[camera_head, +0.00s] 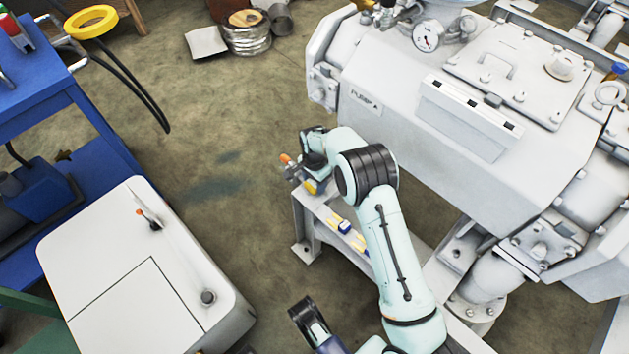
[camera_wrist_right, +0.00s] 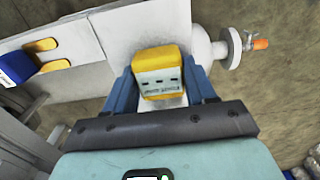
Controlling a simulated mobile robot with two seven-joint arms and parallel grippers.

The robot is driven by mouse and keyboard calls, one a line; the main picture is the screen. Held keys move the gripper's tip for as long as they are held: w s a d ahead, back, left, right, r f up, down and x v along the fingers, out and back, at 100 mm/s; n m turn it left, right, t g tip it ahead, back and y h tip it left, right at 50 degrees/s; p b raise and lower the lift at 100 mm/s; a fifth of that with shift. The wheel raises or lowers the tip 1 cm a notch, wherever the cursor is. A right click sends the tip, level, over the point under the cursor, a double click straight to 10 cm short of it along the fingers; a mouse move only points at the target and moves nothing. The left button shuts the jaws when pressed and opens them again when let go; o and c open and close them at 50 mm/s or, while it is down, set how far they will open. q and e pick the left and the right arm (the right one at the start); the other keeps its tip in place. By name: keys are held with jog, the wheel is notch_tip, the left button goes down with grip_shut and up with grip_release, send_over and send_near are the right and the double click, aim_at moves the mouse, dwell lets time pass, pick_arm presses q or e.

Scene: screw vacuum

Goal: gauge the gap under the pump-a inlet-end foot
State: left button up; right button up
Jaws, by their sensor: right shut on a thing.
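Pump A (camera_head: 385,105) is the large pale grey machine with a "PUMP A" label. My right gripper (camera_head: 312,172) is at the end of the pale frame rail (camera_head: 305,225), beside the pump's left end. In the right wrist view, my right gripper (camera_wrist_right: 163,88) is shut on a small yellow block with a pale printed face, seemingly the feeler gauge (camera_wrist_right: 158,72). A bit of yellow also shows below the gripper in the head view. The foot and its gap cannot be made out. A dark part low in the head view may be my left gripper (camera_head: 312,322); its jaws are unclear.
A blue-and-yellow item (camera_head: 344,227) lies on the rail, with small yellow pieces (camera_wrist_right: 40,45) beside it in the wrist view. An orange-handled valve (camera_wrist_right: 258,44) sits close to the gripper.

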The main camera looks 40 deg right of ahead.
pick_arm(q)
jog(key=shift+w+f+b, duration=0.2)
jog(key=shift+f+b, duration=0.75)
jog(key=shift+b, duration=0.3)
pick_arm(e)
jog(key=shift+w+d, duration=0.2)
jog(key=shift+d, duration=2.1)
jog(key=shift+d, duration=0.5)
dwell(0.8)
jog(key=o, duration=1.2)
pick_arm(q)
jog(key=s+g, duration=0.2)
jog(key=s, duration=0.5)
pick_arm(e)
jog(key=shift+r, duration=0.15)
pick_arm(q)
jog(key=w+r+t+p, duration=0.2)
jog(key=w+r+p, duration=0.1)
jog(key=w, duration=0.5)
jog(key=shift+r+t+p, duration=0.25)
jog(key=shift+t+p, duration=0.1)
jog(key=shift+t, duration=0.05)
pick_arm(e)
notch_tip(320, 180, up, 13)
jog(key=shift+r, duration=0.1)
pick_arm(q)
jog(key=shift+d, duration=0.1)
